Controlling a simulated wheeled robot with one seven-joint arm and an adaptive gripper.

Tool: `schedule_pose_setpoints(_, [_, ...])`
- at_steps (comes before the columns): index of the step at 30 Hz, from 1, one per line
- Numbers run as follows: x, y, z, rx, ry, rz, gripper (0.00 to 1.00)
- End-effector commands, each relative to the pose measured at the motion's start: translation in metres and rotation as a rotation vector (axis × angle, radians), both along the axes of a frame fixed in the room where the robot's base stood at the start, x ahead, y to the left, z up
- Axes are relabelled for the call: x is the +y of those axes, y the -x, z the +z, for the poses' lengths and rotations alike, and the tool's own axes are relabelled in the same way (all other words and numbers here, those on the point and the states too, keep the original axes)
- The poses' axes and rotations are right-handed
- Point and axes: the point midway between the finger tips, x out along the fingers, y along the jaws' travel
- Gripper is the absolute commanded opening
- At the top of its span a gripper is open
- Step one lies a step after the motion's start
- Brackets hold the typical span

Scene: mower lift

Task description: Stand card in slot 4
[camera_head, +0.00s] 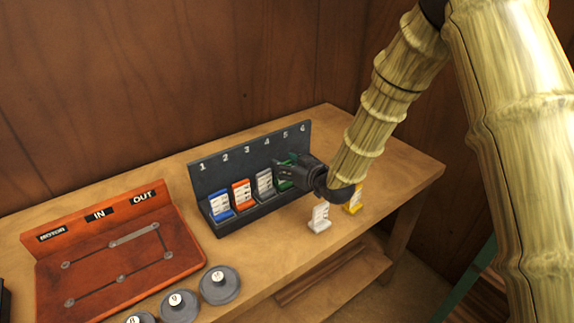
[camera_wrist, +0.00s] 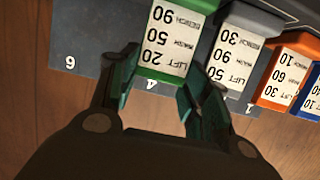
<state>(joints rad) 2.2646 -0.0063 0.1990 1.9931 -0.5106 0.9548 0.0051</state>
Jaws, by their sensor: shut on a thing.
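The dark slot rack (camera_head: 218,177) has numbers 1 to 6 along its back wall. My gripper (camera_head: 286,168) is shut on a green card (camera_head: 285,182) at the fourth place of the rack. In the wrist view, my gripper (camera_wrist: 158,88) has a finger on each side of the green card (camera_wrist: 168,42), which reads LIFT 20, WASH 50, BENCH 90. The card stands in line with its neighbours, with the 4 label by it. I cannot tell whether its foot is fully down in slot 4.
Blue (camera_head: 221,206), orange (camera_head: 243,194) and grey (camera_head: 265,184) cards stand in slots 1 to 3. White (camera_head: 319,217) and yellow (camera_head: 354,199) cards stand on the bench (camera_head: 395,178) in front of the rack. A red IN/OUT board (camera_head: 120,262) and round grey weights (camera_head: 220,286) lie left.

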Motion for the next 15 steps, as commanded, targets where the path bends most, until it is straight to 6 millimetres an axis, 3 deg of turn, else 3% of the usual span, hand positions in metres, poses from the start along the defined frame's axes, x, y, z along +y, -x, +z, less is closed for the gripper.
schedule_pose_setpoints(3, [0.0001,0.0,-0.004,0.0,0.0,0.0,0.12])
schedule_pose_setpoints(4, [0.0,0.0,-0.0027,0.0,0.0,0.0,0.53])
schedule_pose_setpoints(5, [0.0,0.0001,-0.0026,0.0,0.0,0.0,0.56])
schedule_pose_setpoints(15, [-0.0001,0.0001,-0.001,0.0,0.0,0.0,0.56])
